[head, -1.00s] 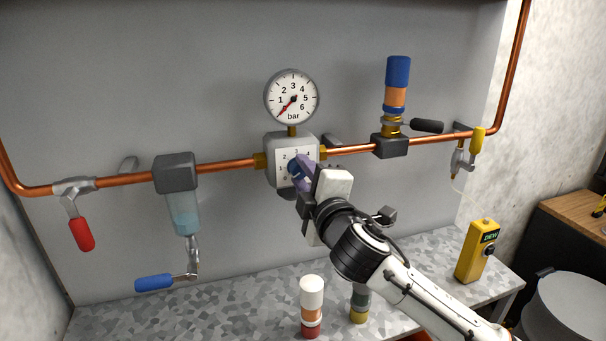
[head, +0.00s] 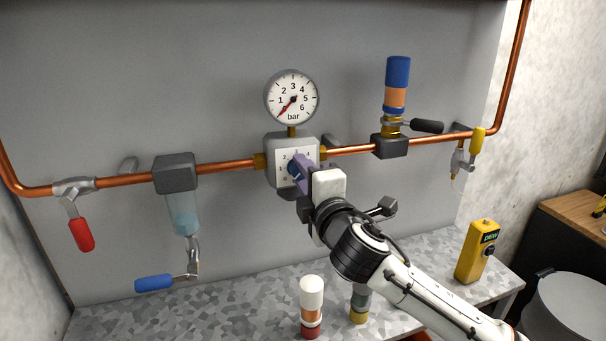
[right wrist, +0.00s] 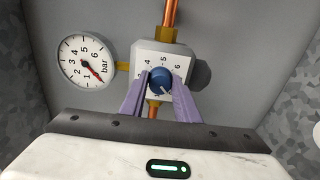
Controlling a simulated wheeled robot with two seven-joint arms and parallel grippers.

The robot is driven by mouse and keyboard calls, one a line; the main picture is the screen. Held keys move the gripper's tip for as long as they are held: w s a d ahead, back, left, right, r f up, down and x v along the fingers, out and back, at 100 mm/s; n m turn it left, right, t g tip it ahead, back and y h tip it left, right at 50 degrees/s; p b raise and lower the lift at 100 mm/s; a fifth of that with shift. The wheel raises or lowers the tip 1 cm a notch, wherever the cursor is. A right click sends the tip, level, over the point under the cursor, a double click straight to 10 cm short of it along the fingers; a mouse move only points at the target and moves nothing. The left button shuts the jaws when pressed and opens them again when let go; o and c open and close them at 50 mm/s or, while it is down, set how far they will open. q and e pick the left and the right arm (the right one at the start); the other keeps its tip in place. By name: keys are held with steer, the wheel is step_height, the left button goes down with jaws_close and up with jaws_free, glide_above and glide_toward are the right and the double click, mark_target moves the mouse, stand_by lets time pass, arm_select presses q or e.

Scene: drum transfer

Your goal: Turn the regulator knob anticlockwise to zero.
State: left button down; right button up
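The blue regulator knob (right wrist: 160,80) sits on a white dial plate with numbers, on the grey regulator block (head: 276,148). My right gripper (right wrist: 160,100) has its two purple fingers on either side of the knob, and they look closed on it. In the head view the right gripper (head: 299,172) covers much of the dial, with only a bit of the blue knob showing. A pale mark shows on the knob in the right wrist view. The round gauge (head: 292,98) above has its red needle pointing to the lower left, near the bottom of its scale. My left gripper is not in view.
A copper pipe (head: 225,166) runs across the grey panel. Along it are a red-handled valve (head: 82,234), a clear bowl with a blue-handled drain (head: 184,213), a blue-topped cylinder (head: 397,72) and a yellow-handled valve (head: 478,140). Bottles (head: 311,297) and a yellow meter (head: 477,251) stand on the bench.

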steer(key=o, duration=0.3)
steer(key=shift+o, duration=0.2)
steer(key=shift+s, duration=0.1)
steer(key=b+v, duration=0.1)
steer(key=v, duration=0.9)
steer(key=shift+r, duration=0.1)
steer(key=s+d+f+m+g, duration=0.1)
steer(key=s+f+m+g, duration=0.15)
steer(key=f, duration=0.65)
steer(key=s+d+f+m+g, duration=0.1)
steer(key=s+d+f+m, duration=0.2)
steer(key=f, duration=0.6)
steer(key=s+f+m+g, duration=0.1)
steer(key=s+f+m, duration=0.3)
steer(key=f, duration=0.5)
steer(key=s+d+f+m+g+h, duration=0.1)
steer(key=s+d+f+m+g, duration=0.1)
steer(key=s+d+f+m, duration=0.3)
steer(key=s+d+f+m+g+h, duration=0.2)
steer(key=s+d+f+m, duration=0.2)
steer(key=s+f, duration=1)
steer(key=shift+s+d+f+m, duration=0.2)
steer(key=shift+d+f+m, duration=0.2)
steer(key=shift+m, duration=0.25)
